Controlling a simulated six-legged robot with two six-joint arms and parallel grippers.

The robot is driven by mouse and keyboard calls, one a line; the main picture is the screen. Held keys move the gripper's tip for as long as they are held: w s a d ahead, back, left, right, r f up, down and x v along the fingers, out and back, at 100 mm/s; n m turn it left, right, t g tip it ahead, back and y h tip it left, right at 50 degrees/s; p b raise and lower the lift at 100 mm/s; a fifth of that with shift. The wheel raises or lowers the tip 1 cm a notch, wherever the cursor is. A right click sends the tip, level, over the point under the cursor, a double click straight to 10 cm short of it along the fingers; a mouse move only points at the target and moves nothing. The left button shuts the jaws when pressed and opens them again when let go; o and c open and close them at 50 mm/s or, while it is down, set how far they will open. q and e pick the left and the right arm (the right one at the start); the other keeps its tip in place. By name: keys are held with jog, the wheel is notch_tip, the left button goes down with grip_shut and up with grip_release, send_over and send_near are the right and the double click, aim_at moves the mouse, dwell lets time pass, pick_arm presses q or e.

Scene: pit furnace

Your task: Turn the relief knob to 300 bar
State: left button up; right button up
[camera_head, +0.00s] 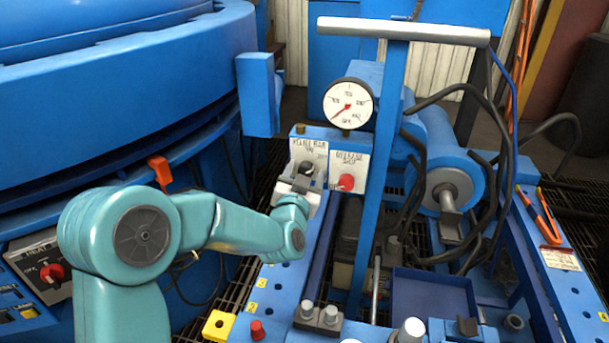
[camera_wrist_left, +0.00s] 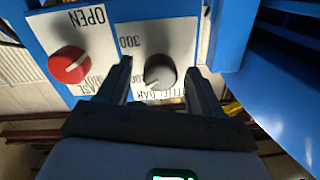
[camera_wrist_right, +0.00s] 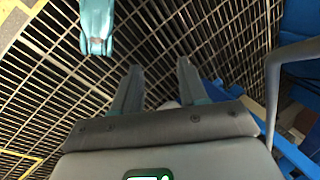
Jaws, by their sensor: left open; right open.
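The relief knob (camera_head: 306,168) is a black round knob on a white plate on the blue block below the gauge. In the left wrist view the black knob (camera_wrist_left: 160,75) shows upside down, with a "300" mark to its left and a pale pointer line toward the lower left. My left gripper (camera_head: 298,182) is at the plate, partly covering the knob in the head view. Its fingers (camera_wrist_left: 158,72) are open, one on each side of the knob; I cannot tell whether they touch it. My right gripper (camera_wrist_right: 153,82) is open and empty over a floor grating.
A red release knob (camera_head: 346,182) sits right beside the relief plate. A round gauge (camera_head: 348,103) stands above, its needle toward the lower left. A blue upright post (camera_head: 382,170) rises close on the right. The large blue furnace body (camera_head: 130,90) fills the left.

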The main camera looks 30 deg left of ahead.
pick_arm(q)
jog(key=c, duration=1.1)
jog(key=shift+o, duration=0.2)
jog(key=shift+m, duration=0.5)
jog(key=m, duration=0.4)
jog(key=shift+m, duration=0.4)
jog(key=m, duration=0.6)
jog(key=shift+m, duration=0.3)
jog(key=shift+t, duration=0.3)
jog(key=o, duration=1.1)
jog(key=shift+c, duration=0.2)
